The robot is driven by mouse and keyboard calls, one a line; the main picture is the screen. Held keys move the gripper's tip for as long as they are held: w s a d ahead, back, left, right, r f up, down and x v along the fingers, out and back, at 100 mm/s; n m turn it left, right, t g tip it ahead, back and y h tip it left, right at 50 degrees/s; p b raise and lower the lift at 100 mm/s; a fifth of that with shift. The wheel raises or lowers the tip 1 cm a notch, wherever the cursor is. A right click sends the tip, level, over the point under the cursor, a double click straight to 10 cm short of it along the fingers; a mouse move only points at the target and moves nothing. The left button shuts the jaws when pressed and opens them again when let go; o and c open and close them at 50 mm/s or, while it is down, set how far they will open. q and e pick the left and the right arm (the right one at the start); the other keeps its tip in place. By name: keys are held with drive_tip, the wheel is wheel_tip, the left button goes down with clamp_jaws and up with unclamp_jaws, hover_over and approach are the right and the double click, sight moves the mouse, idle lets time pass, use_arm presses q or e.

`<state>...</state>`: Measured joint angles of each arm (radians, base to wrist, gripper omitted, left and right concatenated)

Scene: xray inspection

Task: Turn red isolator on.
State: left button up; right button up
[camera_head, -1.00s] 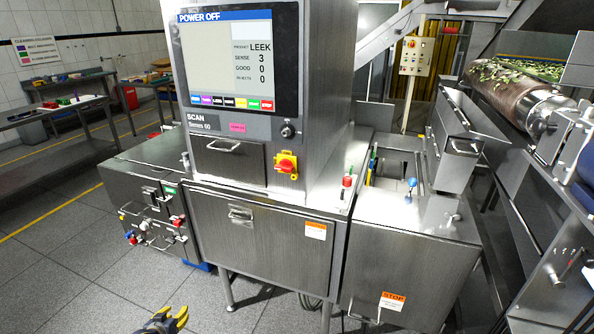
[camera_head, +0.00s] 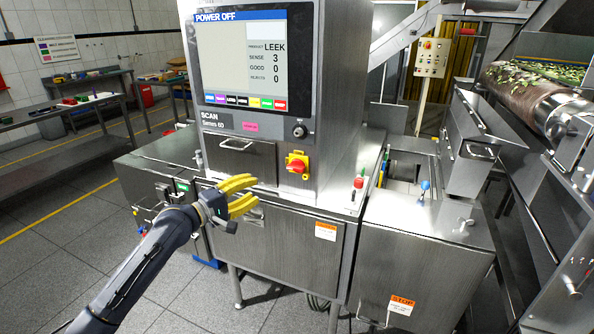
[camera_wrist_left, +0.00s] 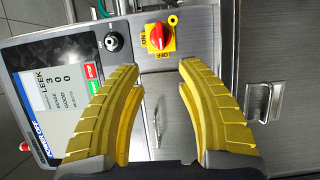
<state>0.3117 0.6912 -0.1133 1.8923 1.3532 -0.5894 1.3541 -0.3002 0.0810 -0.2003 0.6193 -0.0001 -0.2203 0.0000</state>
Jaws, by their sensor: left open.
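The red isolator (camera_head: 298,166) is a red rotary knob on a yellow plate, on the front of the steel scanner cabinet below the screen. In the left wrist view the red knob (camera_wrist_left: 159,35) sits beyond the fingertips, near the top, with ON and OFF marked on its plate. My left gripper (camera_head: 254,192) has yellow fingers spread apart and empty. It is left of and below the isolator in the head view, not touching it. It also shows in the left wrist view (camera_wrist_left: 160,75). My right gripper is not in view.
The screen (camera_head: 241,58) reads POWER OFF. A key switch (camera_head: 299,131) is just above the isolator. A drawer handle (camera_head: 233,145) is to its left. Red and green buttons (camera_head: 358,184) stand on the right ledge. A conveyor with leeks (camera_head: 530,85) is at right.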

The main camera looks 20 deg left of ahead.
sight(293, 169)
use_arm(q)
drive_tip(key=x, duration=1.7)
drive_tip(key=shift+w, duration=0.2)
clamp_jaws()
